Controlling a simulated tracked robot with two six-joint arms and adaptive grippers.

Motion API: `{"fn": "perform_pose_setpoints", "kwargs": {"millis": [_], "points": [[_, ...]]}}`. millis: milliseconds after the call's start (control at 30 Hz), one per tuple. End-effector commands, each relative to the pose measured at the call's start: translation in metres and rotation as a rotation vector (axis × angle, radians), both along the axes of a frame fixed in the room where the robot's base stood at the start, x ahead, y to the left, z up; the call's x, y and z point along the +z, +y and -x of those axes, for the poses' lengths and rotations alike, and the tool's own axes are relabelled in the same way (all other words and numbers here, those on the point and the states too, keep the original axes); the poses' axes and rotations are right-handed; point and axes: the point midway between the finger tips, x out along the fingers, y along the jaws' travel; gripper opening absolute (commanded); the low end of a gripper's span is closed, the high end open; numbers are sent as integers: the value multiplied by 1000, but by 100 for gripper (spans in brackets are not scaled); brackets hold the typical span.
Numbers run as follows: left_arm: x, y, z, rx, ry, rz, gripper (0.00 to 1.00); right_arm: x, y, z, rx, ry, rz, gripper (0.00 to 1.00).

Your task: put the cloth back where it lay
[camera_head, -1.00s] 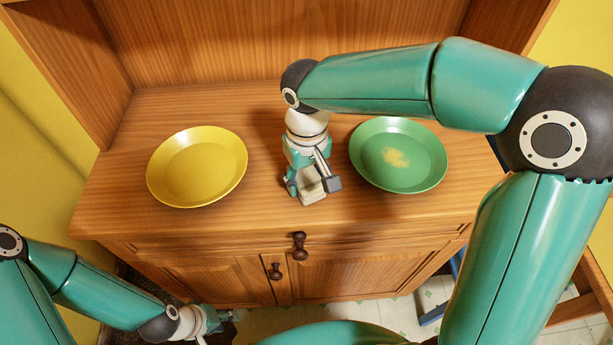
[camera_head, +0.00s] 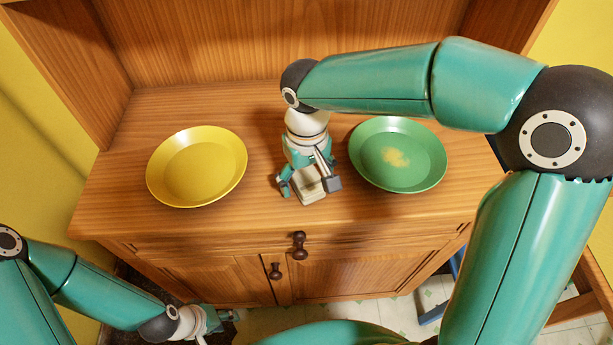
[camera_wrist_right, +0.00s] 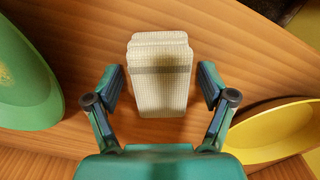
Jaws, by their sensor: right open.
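The cloth (camera_wrist_right: 160,95) is a folded, cream, waffle-textured pad with a grey stripe. It lies on the wooden cabinet top between the two plates. In the head view only part of the cloth (camera_head: 309,187) shows under my right gripper (camera_head: 310,185). In the right wrist view my right gripper (camera_wrist_right: 161,90) is open, with one finger on each side of the cloth and a gap to each. My left gripper (camera_head: 222,317) is low at the left, in front of the cabinet and away from the cloth; its fingers are too small to read.
A yellow plate (camera_head: 196,167) stands left of the cloth. A green plate (camera_head: 425,165) with a pale yellow smear stands right of it. Both are close to my right gripper in the wrist view. The cabinet top (camera_head: 270,220) is bare along its front edge.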

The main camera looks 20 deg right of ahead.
Motion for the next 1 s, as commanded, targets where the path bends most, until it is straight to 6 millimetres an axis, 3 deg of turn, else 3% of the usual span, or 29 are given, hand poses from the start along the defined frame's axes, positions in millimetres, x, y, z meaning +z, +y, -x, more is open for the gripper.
{"fn": "perform_pose_setpoints", "kwargs": {"millis": [1000], "points": [[31,0,0,0,0,0,40,38,0,0,0,0,0,82]]}}
